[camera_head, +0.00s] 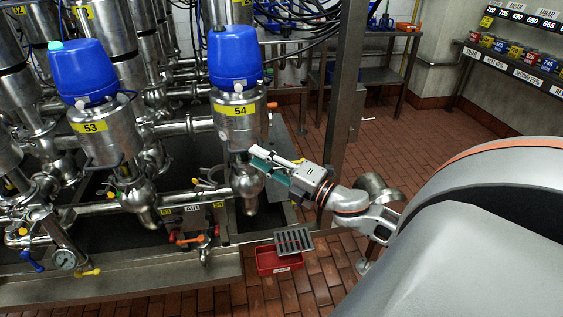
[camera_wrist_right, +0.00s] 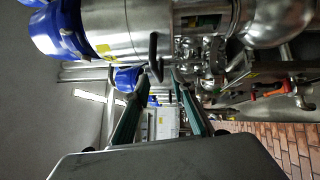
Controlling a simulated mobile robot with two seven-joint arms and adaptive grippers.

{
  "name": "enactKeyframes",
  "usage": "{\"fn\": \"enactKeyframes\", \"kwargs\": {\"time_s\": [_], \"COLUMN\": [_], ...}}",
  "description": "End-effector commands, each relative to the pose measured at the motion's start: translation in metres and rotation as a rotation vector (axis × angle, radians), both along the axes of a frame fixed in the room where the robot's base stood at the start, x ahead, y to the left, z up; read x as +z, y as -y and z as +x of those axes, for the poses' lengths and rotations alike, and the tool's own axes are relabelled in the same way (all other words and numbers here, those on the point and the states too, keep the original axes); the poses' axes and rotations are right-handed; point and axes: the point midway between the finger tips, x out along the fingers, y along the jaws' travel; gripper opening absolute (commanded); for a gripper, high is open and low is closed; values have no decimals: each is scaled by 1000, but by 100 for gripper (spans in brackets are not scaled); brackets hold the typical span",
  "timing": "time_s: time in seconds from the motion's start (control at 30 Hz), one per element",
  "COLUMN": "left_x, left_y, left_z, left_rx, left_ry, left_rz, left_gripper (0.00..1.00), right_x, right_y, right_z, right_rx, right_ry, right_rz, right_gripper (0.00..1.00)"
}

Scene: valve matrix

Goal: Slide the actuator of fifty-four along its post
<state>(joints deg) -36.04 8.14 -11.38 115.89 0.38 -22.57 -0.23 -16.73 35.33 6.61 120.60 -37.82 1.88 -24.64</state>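The actuator of fifty-four (camera_head: 240,118) is a steel cylinder with a yellow "54" label (camera_head: 237,110) and a blue cap (camera_head: 235,57). It stands upright above a rounded steel valve body (camera_head: 248,185). My right gripper (camera_head: 256,156) is just below and to the right of the actuator, near the narrow section under it. In the right wrist view the steel cylinder (camera_wrist_right: 160,24) lies sideways across the top, its blue cap (camera_wrist_right: 57,32) at left. The green-sided fingers (camera_wrist_right: 164,76) are apart with nothing seen between them. A dark upright handle-like piece (camera_wrist_right: 153,52) shows by the fingertips. My left gripper is not seen.
Actuator 53 (camera_head: 105,133), also blue-capped, stands to the left among pipes. A steel upright (camera_head: 343,105) rises behind my right wrist. A red bin (camera_head: 278,262) and a dark grate (camera_head: 293,241) lie below. Shelves (camera_head: 515,65) stand far right; brick floor (camera_head: 415,145) lies open.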

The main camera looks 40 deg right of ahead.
Motion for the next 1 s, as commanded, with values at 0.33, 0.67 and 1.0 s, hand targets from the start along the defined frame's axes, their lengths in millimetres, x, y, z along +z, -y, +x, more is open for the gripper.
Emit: {"fn": "enactKeyframes", "kwargs": {"time_s": [0.33, 0.67, 1.0], "left_x": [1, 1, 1], "left_y": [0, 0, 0], "left_z": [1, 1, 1], "left_rx": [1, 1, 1], "left_ry": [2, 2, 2], "left_rz": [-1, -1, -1], "left_gripper": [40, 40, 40], "right_x": [-9, -10, -10], "right_y": [14, 18, 18], "right_z": [-55, -72, -72], "right_rx": [-1, 1, 1], "right_ry": [-4, -1, -2], "right_rz": [1, 0, -1], "right_gripper": [25, 25, 25]}}
